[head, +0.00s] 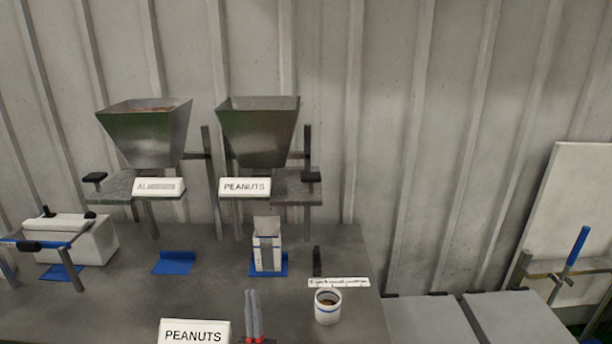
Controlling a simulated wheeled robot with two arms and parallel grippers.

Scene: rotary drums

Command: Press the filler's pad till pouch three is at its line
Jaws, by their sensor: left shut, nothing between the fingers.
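The peanuts filler is a grey metal hopper (257,130) with a PEANUTS label (245,187) below it. A small black pad (311,177) stands at the right of its shelf. A white pouch (267,250) with a grey front strip stands upright, top open, on a blue mat under this filler. Its fill level and line are not readable. My left gripper (253,293) is at the bottom centre, fingers pointing up and closed together, empty. It is in front of the pouch and apart from it and the pad. My right gripper is not in view.
A second hopper (146,132) with its own black pad (95,178) stands at left. A bare blue mat (173,263), a white sealer-like box (75,239) and a front PEANUTS card (193,333) are on the bench.

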